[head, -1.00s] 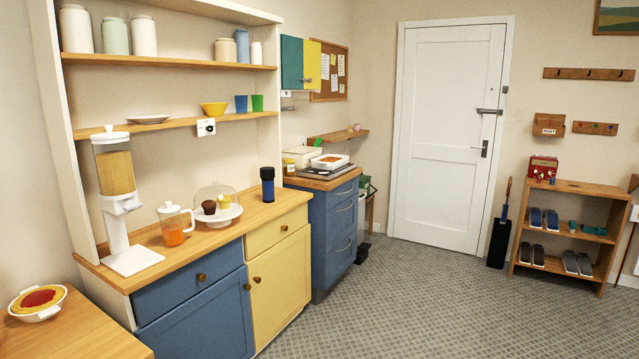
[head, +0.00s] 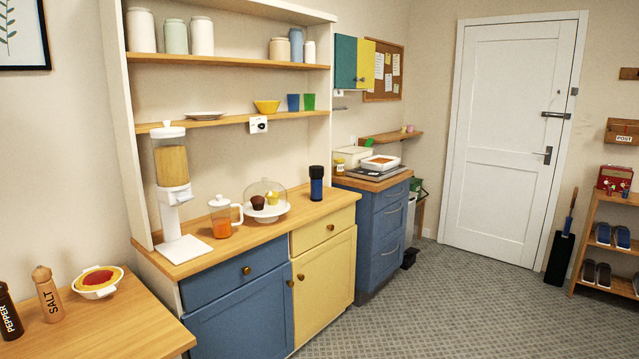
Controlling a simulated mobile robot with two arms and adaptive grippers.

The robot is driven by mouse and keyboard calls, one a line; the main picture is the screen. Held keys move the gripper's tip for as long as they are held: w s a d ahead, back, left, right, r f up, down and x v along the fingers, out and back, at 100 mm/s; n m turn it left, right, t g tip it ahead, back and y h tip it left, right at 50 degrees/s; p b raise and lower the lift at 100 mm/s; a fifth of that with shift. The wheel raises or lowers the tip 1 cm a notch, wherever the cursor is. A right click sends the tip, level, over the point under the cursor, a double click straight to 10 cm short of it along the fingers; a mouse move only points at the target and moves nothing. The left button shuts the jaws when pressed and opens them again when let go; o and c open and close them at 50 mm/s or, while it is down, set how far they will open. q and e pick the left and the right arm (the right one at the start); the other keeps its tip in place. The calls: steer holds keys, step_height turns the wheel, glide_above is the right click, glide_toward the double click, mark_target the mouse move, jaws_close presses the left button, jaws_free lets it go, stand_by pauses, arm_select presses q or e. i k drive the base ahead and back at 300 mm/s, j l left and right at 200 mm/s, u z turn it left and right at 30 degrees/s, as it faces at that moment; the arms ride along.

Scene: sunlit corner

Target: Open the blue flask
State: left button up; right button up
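The blue flask (head: 316,188) stands upright at the right end of the wooden counter. It has a blue body and a black top, and the top sits on it. Neither of my grippers shows in the head view, so nothing of mine is seen touching the flask.
Left of the flask on the counter (head: 230,246) are a glass-domed cake stand (head: 268,213), a jug (head: 221,222) and a cereal dispenser (head: 172,190). A wooden table (head: 120,318) with salt (head: 47,294) and pepper shakers is at lower left. Floor (head: 450,310) is clear at right.

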mark_target(317, 185)
steer(key=i+l, duration=0.15)
steer(key=i, duration=0.25)
steer(key=i+l+u, duration=0.1)
steer(key=i, duration=0.35)
steer(key=i+l, duration=0.2)
steer(key=i, duration=0.2)
steer(key=u, duration=0.05)
